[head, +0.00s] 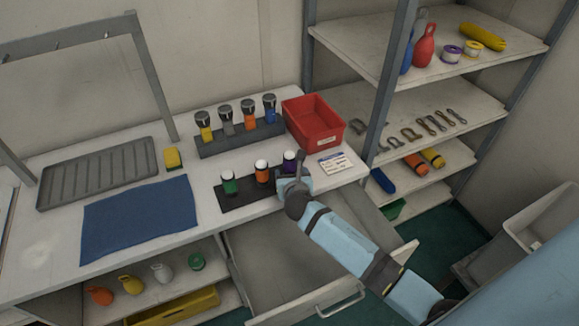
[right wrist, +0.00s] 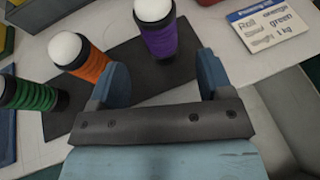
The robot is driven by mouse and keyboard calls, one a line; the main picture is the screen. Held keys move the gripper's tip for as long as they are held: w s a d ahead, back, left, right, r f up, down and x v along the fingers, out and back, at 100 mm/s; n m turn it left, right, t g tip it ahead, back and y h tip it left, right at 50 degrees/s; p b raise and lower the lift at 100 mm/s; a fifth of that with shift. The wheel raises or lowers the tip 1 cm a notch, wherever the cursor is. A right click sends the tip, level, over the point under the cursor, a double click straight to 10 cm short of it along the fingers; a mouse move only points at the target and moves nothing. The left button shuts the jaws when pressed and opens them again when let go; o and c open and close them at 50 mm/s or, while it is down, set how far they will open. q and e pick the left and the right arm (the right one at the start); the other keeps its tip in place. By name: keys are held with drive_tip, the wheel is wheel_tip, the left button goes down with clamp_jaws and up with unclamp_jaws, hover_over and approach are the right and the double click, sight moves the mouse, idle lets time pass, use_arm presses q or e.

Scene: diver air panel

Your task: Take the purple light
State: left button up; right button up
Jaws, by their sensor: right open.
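The purple light (head: 289,157) has a white domed top and stands at the right end of a row on a dark mat (head: 239,197). It shows larger in the right wrist view (right wrist: 160,40), upright, ahead of the gap between my fingers. My right gripper (head: 294,180) is open and empty, close on the near side of the purple light. In the right wrist view its two fingers (right wrist: 163,78) are spread and the light stands beyond their tips. An orange light (head: 262,173) and a green light (head: 229,184) stand to the left. My left gripper is out of view.
A red bin (head: 313,122) and a printed card (head: 337,163) lie to the right. A grey rack (head: 240,139) with several dark-topped lights stands behind. A blue cloth (head: 138,217) covers the bench at left. An open drawer (head: 300,262) sticks out below.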

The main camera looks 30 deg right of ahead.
sight(290, 166)
drive_tip(key=shift+w+d, duration=0.15)
drive_tip(key=shift+w, duration=0.3)
drive_tip(key=x, duration=0.4)
drive_tip(key=shift+w+d, duration=0.15)
drive_tip(key=shift+r, duration=0.1)
drive_tip(key=shift+c, duration=0.2)
drive_tip(key=c, duration=1.1)
